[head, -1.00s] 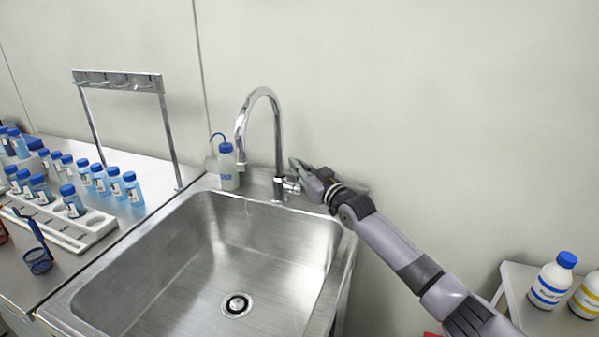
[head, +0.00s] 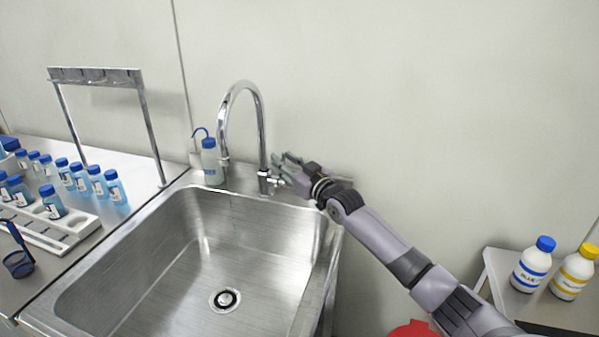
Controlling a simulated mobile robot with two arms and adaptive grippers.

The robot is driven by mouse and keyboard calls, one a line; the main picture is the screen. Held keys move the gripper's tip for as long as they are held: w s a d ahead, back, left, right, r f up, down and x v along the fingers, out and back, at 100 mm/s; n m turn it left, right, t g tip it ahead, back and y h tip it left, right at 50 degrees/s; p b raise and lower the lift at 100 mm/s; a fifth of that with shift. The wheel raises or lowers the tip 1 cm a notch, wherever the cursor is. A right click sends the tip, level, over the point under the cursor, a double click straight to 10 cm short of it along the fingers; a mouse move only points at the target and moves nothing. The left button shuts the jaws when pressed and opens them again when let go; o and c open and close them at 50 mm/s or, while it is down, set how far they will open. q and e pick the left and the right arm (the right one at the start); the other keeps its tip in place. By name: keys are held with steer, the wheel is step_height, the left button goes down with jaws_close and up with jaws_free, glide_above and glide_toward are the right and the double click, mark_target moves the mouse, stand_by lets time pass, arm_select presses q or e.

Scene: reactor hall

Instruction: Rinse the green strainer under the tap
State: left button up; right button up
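No green strainer is in view. A dark blue strainer (head: 18,264) lies on the counter at the left edge. The chrome tap (head: 262,130) rises behind the steel sink (head: 180,262), its spout curving over the basin; I see no water running. My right gripper (head: 282,160) is just right of the tap's base, by its small side handle (head: 272,182). Its fingertips look apart with nothing between them, and I cannot tell whether they touch the handle. My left gripper is not in view.
A wash bottle (head: 211,164) stands left of the tap. A white rack (head: 62,240) with several blue-capped bottles and a metal stand (head: 95,75) are on the left counter. Two bottles, blue-banded (head: 532,265) and yellow-banded (head: 573,272), stand at right. The basin is empty.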

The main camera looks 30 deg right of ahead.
steer(key=s+d, duration=0.1)
steer(key=s, duration=0.9)
steer(key=shift+s+d+f, duration=0.35)
steer(key=shift+s, duration=0.05)
